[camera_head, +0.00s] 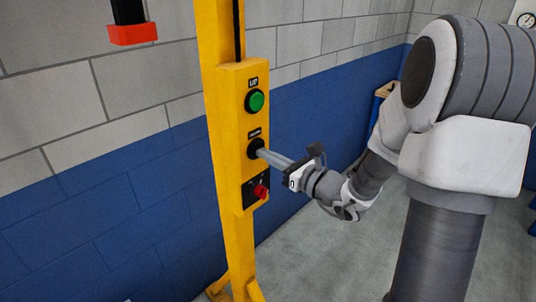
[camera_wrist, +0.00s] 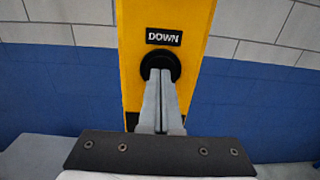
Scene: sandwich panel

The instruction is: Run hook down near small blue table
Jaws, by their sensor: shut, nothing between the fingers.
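A yellow control panel (camera_head: 230,150) stands upright on a post. It has a green round button (camera_head: 255,101) at the top labelled UP, a black round button (camera_head: 256,148) in the middle, and a red switch (camera_head: 261,191) below. In the wrist view the black button (camera_wrist: 161,59) sits under a DOWN label (camera_wrist: 164,37). My gripper (camera_head: 262,152) is shut and empty, its fingertips at the black button and covering part of it. They look in contact, but I cannot tell how far the button is pressed. A red-and-black hanging piece (camera_head: 132,34), possibly the hook's end, shows at the upper left.
A wall with grey blocks above and blue below (camera_head: 95,215) stands behind the post. Part of a wooden-topped blue table (camera_head: 383,92) shows behind my arm. Grey floor (camera_head: 340,250) lies open to the right of the post.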

